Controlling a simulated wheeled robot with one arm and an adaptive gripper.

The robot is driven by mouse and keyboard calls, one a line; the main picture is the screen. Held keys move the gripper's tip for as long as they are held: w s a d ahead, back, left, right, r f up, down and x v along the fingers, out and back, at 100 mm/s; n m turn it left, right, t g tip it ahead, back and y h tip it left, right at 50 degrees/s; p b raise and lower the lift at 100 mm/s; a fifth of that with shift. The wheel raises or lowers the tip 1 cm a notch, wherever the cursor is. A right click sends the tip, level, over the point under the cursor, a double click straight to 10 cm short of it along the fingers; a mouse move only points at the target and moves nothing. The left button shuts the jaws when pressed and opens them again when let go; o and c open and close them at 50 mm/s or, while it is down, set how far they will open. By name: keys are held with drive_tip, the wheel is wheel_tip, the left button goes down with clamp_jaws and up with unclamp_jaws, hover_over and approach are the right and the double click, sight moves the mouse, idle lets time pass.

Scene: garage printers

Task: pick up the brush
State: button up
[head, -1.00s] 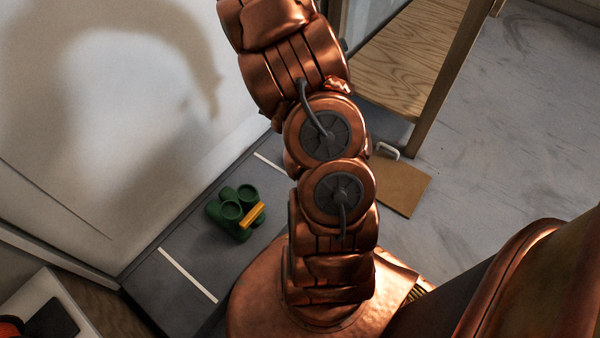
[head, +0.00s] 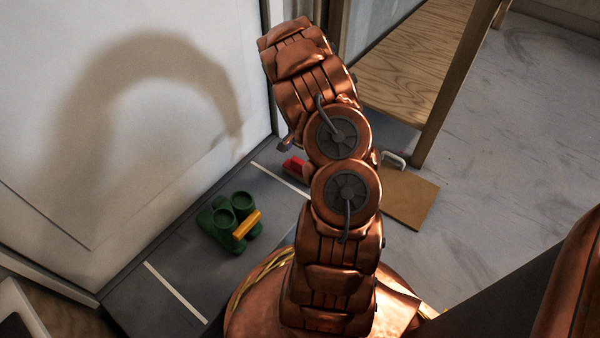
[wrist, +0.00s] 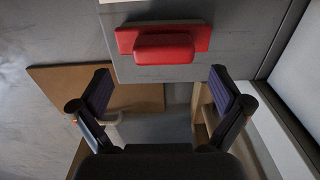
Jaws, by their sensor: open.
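A red block-shaped thing with a raised grip, which I take as the brush (wrist: 163,40), lies on the dark grey strip of floor in the wrist view. In the head view a small part of the brush (head: 293,165) shows left of my arm, and the arm hides the rest. My gripper (wrist: 160,72) is open and empty. In the wrist picture the brush appears just above the gap between the two fingertips, apart from them.
A brown board (head: 410,200) with a pale handle (head: 393,158) lies right of my arm, near a wooden shelf unit (head: 405,65). A white wall (head: 60,100) is at left. Open floor (head: 510,120) is at right.

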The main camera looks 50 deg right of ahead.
drive_tip(key=f+b, duration=0.1)
drive_tip(key=f, duration=0.1)
drive_tip(key=f+b, duration=0.1)
drive_tip(key=f, duration=0.1)
drive_tip(key=shift+w+a+f, duration=0.15)
drive_tip(key=shift+w+f, duration=0.05)
drive_tip(key=shift+f, duration=0.15)
drive_tip(key=c, duration=1.7)
drive_tip(key=shift+r+p, duration=1.15)
drive_tip(key=shift+r, duration=0.95)
drive_tip(key=shift+s+a, duration=0.15)
drive_tip(key=shift+s, duration=0.1)
drive_tip(key=s+a+p, duration=0.1)
drive_tip(key=s+a, duration=0.1)
drive_tip(key=s, duration=0.2)
drive_tip(key=s+a+p, duration=0.2)
drive_tip(key=s+a, duration=0.1)
drive_tip(key=s, duration=0.1)
drive_tip(key=s+a+r+p, duration=0.1)
drive_tip(key=s+a, duration=0.2)
drive_tip(key=s, duration=0.2)
drive_tip(key=shift+s+p, duration=0.1)
drive_tip(key=shift+p, duration=0.2)
